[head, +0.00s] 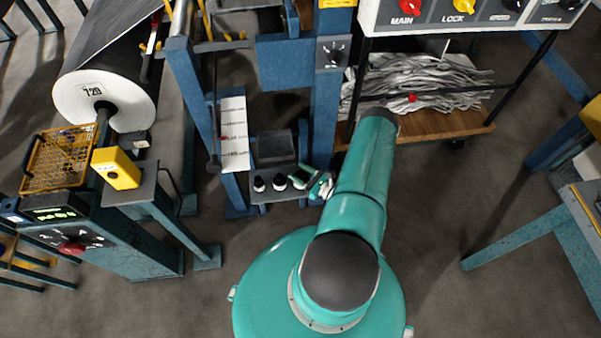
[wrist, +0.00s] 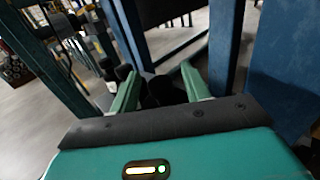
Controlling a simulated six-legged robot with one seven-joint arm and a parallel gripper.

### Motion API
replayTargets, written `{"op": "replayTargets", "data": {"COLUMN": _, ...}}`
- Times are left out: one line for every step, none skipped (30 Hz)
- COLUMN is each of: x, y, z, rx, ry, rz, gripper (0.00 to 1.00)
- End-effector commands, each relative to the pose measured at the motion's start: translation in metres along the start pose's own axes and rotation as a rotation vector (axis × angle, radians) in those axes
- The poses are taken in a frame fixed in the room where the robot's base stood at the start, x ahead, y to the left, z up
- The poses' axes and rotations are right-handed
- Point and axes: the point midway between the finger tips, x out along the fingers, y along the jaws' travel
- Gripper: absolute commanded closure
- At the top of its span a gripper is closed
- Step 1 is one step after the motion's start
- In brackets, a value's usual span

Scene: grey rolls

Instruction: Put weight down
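Two small dark weights with pale tops stand upright on a small grey shelf (head: 290,196) in the head view, a left one (head: 259,184) and a right one (head: 280,182). My gripper (head: 314,181) is at the right end of that shelf, just right of the weights. In the wrist view my gripper (wrist: 160,72) has its two green fingers well apart. Dark rounded shapes (wrist: 161,90) show between and below the fingers; I see no clear finger contact with them. More dark cylinders show to the left of the left finger. The dim light hides the details.
Blue posts (head: 330,105) flank the shelf closely. A white scale strip (head: 233,133) stands on the left, with a dark tray (head: 274,148) behind the weights. A large roll (head: 100,98) is at upper left. A wooden shelf (head: 440,123) with crumpled sheets is at upper right.

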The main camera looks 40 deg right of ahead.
Motion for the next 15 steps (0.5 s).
{"op": "replayTargets", "data": {"x": 0.000, "y": 0.000, "z": 0.000, "rx": 0.000, "ry": 0.000, "rz": 0.000, "gripper": 0.54}}
{"op": "replayTargets", "data": {"x": 0.000, "y": 0.000, "z": 0.000, "rx": 0.000, "ry": 0.000, "rz": 0.000, "gripper": 0.54}}
{"op": "replayTargets", "data": {"x": 0.000, "y": 0.000, "z": 0.000, "rx": 0.000, "ry": 0.000, "rz": 0.000, "gripper": 0.54}}
{"op": "replayTargets", "data": {"x": 0.000, "y": 0.000, "z": 0.000, "rx": 0.000, "ry": 0.000, "rz": 0.000, "gripper": 0.54}}
{"op": "replayTargets", "data": {"x": 0.000, "y": 0.000, "z": 0.000, "rx": 0.000, "ry": 0.000, "rz": 0.000, "gripper": 0.54}}
{"op": "replayTargets", "data": {"x": 0.000, "y": 0.000, "z": 0.000, "rx": 0.000, "ry": 0.000, "rz": 0.000, "gripper": 0.54}}
{"op": "replayTargets", "data": {"x": 0.000, "y": 0.000, "z": 0.001, "rx": 0.000, "ry": 0.000, "rz": 0.000, "gripper": 0.54}}
{"op": "replayTargets", "data": {"x": 0.000, "y": 0.000, "z": 0.001, "rx": 0.000, "ry": 0.000, "rz": 0.000, "gripper": 0.54}}
{"op": "replayTargets", "data": {"x": 0.000, "y": 0.000, "z": 0.003, "rx": -0.001, "ry": 0.000, "rz": 0.001, "gripper": 0.54}}
{"op": "replayTargets", "data": {"x": -0.001, "y": 0.000, "z": 0.003, "rx": -0.001, "ry": 0.000, "rz": 0.000, "gripper": 0.54}}
{"op": "replayTargets", "data": {"x": -0.004, "y": -0.001, "z": 0.003, "rx": -0.001, "ry": 0.001, "rz": -0.001, "gripper": 0.54}}
{"op": "replayTargets", "data": {"x": -0.009, "y": -0.001, "z": 0.003, "rx": -0.001, "ry": 0.001, "rz": -0.003, "gripper": 0.54}}
{"op": "replayTargets", "data": {"x": -0.014, "y": -0.001, "z": 0.003, "rx": -0.001, "ry": 0.002, "rz": -0.003, "gripper": 0.54}}
{"op": "replayTargets", "data": {"x": -0.019, "y": -0.001, "z": 0.002, "rx": 0.000, "ry": 0.002, "rz": -0.003, "gripper": 0.54}}
{"op": "replayTargets", "data": {"x": -0.027, "y": -0.001, "z": 0.002, "rx": 0.000, "ry": 0.002, "rz": -0.004, "gripper": 0.54}}
